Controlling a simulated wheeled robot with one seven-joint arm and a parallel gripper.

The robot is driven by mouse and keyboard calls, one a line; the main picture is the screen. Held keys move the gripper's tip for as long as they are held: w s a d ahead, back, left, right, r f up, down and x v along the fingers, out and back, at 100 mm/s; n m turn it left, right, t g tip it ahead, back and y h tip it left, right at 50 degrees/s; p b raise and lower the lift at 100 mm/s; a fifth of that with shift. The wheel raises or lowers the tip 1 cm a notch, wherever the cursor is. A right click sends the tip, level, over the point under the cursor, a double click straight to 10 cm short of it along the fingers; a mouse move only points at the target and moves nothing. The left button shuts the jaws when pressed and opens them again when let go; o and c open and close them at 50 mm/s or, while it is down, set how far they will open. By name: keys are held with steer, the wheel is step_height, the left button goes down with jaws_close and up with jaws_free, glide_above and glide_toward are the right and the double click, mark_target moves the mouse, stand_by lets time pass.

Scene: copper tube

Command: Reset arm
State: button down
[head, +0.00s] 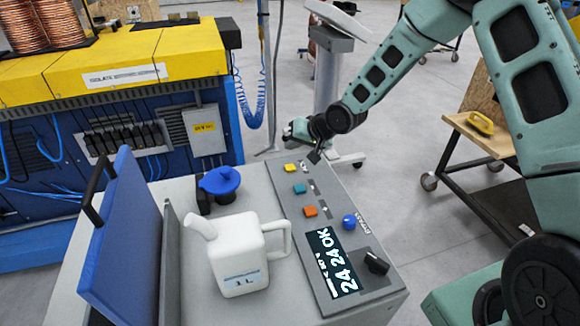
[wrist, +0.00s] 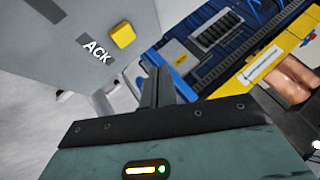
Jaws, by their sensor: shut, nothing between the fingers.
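My arm reaches in from the right in the head view, bent at the elbow. My gripper (head: 314,157) is just beyond the far end of the grey control panel (head: 290,180), near the yellow button (head: 291,168). In the wrist view my gripper (wrist: 158,75) shows as thin fingers close together, shut and empty. The yellow button (wrist: 122,35) with the label ACK lies to the left of the fingers there. I cannot tell whether the fingertips touch anything.
A white jug (head: 238,255), a blue cap (head: 220,181) and an upright blue lid (head: 122,245) are on the grey cabinet. The panel display (head: 332,262) reads 24 and OK. A blue and yellow machine (head: 110,90) stands behind. A wooden cart (head: 490,140) stands right.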

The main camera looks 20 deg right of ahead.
stand_by(0.3)
steer(key=s+a+r+n+g+h+b, duration=0.1)
steer(key=s+a+r+n, duration=0.15)
steer(key=s, duration=0.25)
steer(key=s+a+r+n+g, duration=0.1)
steer(key=s+a+r, duration=0.1)
steer(key=s+a, duration=0.2)
steer(key=s+r+n+g+h+b, duration=0.1)
steer(key=s+r+n+g+h, duration=0.1)
steer(key=s, duration=1.4)
steer(key=s+r+n+g+h, duration=0.1)
steer(key=s+r+n+g, duration=0.2)
steer(key=s, duration=1.3)
step_height(320, 180, up, 2)
steer(key=shift+s+a+r+n+h+b, duration=0.1)
steer(key=shift+s+a+n+h+b, duration=0.15)
steer(key=shift+n+h+b, duration=0.25)
